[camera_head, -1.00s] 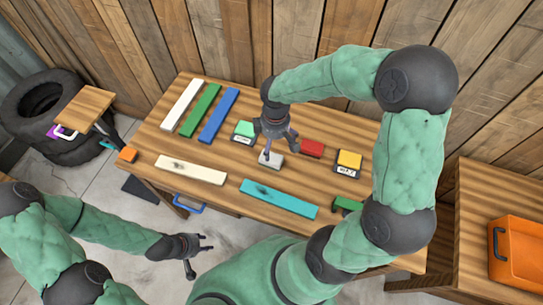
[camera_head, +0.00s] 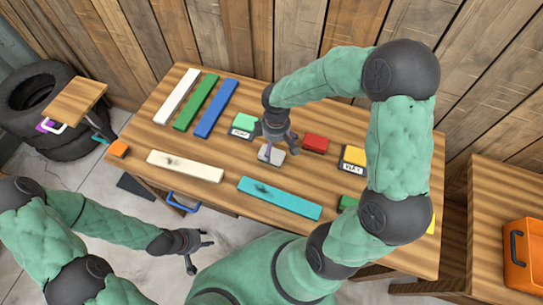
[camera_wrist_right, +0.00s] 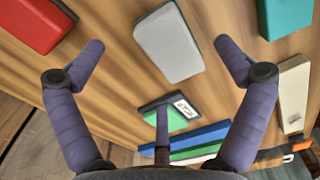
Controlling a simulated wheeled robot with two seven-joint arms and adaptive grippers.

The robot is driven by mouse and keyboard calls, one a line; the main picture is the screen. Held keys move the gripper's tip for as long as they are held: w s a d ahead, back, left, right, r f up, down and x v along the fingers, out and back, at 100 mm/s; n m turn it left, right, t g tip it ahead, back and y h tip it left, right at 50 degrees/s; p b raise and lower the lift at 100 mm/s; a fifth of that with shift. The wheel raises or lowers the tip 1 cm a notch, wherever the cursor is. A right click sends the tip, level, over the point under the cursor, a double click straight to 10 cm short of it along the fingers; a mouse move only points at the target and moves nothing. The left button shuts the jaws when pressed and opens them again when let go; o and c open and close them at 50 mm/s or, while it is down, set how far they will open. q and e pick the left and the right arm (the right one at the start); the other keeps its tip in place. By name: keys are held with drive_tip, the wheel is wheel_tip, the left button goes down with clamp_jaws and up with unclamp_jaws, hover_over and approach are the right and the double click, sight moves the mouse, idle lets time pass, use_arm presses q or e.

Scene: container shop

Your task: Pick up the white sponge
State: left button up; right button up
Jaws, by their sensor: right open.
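The white sponge (camera_head: 271,155), a small pale grey-white block, lies on the wooden table between the green and red blocks. It also shows in the right wrist view (camera_wrist_right: 168,42), at the top middle. My right gripper (camera_head: 277,141) is over the table right by the sponge. Its fingers are spread in the right wrist view (camera_wrist_right: 160,44), with the sponge seen between them and nothing held. The gap between fingertips and sponge is hard to judge. My left gripper (camera_head: 197,245) is open and empty, low in front of the table.
A green block on a dark holder (camera_head: 244,125) and a red block (camera_head: 315,143) flank the sponge. A yellow block (camera_head: 354,157) sits further right. A cream bar (camera_head: 185,165) and a teal bar (camera_head: 279,198) lie in front; white, green and blue bars lie behind left.

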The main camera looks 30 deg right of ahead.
sight(273, 151)
drive_tip(key=f, duration=0.1)
drive_tip(key=f+b, duration=0.1)
drive_tip(key=f, duration=0.1)
drive_tip(key=f+b, duration=0.1)
drive_tip(key=f, duration=0.1)
drive_tip(key=shift+w+a, duration=0.25)
drive_tip(key=shift+w, duration=0.15)
drive_tip(key=shift+c, duration=0.3)
drive_tip(key=c, duration=1.1)
